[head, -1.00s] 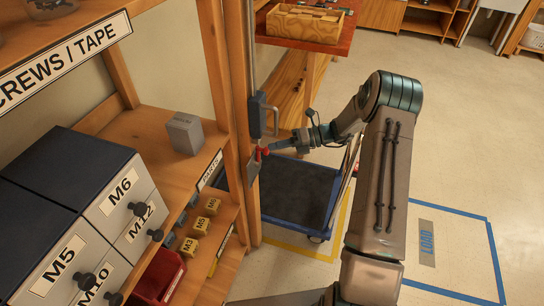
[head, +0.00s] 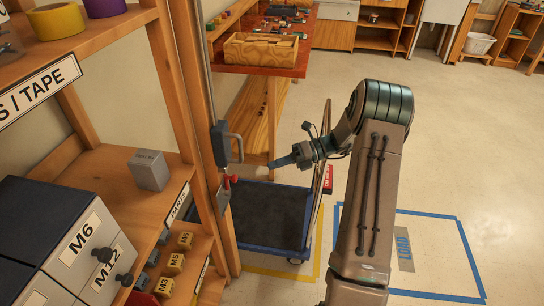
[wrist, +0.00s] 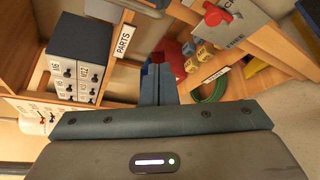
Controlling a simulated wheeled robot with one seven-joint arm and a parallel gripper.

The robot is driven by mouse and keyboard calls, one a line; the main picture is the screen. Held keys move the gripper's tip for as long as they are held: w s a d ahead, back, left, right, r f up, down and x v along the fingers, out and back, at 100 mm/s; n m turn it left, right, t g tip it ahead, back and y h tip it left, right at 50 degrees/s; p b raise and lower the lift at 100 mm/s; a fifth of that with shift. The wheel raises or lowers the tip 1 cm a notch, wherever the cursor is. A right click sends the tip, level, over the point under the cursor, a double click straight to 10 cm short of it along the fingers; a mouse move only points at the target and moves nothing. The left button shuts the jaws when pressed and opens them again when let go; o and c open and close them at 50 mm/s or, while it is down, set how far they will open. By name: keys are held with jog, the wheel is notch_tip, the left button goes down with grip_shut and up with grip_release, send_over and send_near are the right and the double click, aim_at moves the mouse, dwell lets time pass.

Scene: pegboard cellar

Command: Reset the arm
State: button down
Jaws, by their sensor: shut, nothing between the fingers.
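My gripper (head: 272,163) is shut and empty at the end of my arm, pointing left in the head view. Its closed fingers also show in the wrist view (wrist: 158,84). A red knob (head: 229,181) on the shelf's front post is left of the fingertips, with a clear gap between them. The red knob also shows at the top of the wrist view (wrist: 216,15). A blue-grey latch box with a handle (head: 222,146) is on the same post, above the knob.
A blue cart (head: 265,215) stands below and behind my gripper. Wooden shelving on the left holds labelled drawers (head: 85,245), a grey block (head: 148,170) and yellow blocks (head: 175,263). A red-topped bench with a wooden box (head: 262,50) is behind. Floor at right is clear.

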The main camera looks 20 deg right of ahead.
jog(key=s+a+r+n+g+h+p, duration=0.25)
jog(key=s+a+r+n+h, duration=0.5)
jog(key=s+r+n, duration=0.4)
jog(key=s+d+r+n+t+h, duration=0.1)
jog(key=s+r+n+t+h, duration=0.1)
jog(key=s+n+h, duration=0.2)
jog(key=s+d+r+n+t+h+p, duration=0.1)
jog(key=s+r+n+t+h, duration=0.1)
jog(key=s+n, duration=0.8)
jog(key=shift+s+r+n+h, duration=0.3)
jog(key=shift+n+h, duration=0.55)
jog(key=shift+n, duration=1.7)
jog(key=shift+d+t, duration=0.15)
jog(key=shift+t, duration=0.1)
